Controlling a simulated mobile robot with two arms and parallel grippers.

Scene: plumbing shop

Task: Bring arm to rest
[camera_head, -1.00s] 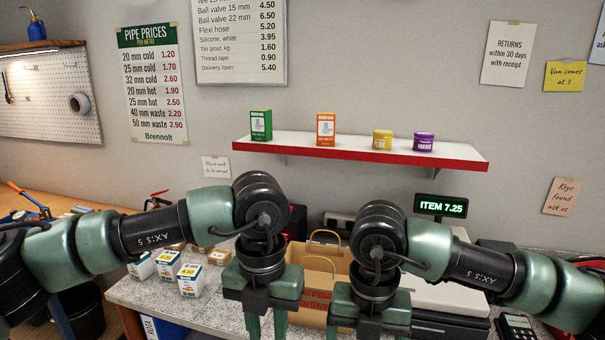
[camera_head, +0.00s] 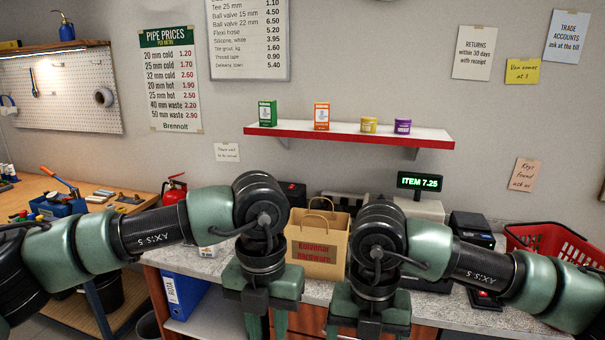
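My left arm comes in from the left, and its gripper (camera_head: 266,322) points down at the bottom middle, in front of the counter (camera_head: 205,265). My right arm comes in from the right, and its gripper (camera_head: 366,330) points down just right of it. Fingers of both show only in part at the picture's lower edge, so I cannot tell whether they are open or shut. Nothing is visibly held. The two grippers are apart, with a narrow gap between them.
A paper bag (camera_head: 318,250) stands on the counter behind my grippers. A red basket (camera_head: 548,245) is at the right, behind my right arm. A till display (camera_head: 419,182) reads ITEM 7.25. A wall shelf (camera_head: 350,136) holds small boxes and tubs. A workbench (camera_head: 110,225) is at the left.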

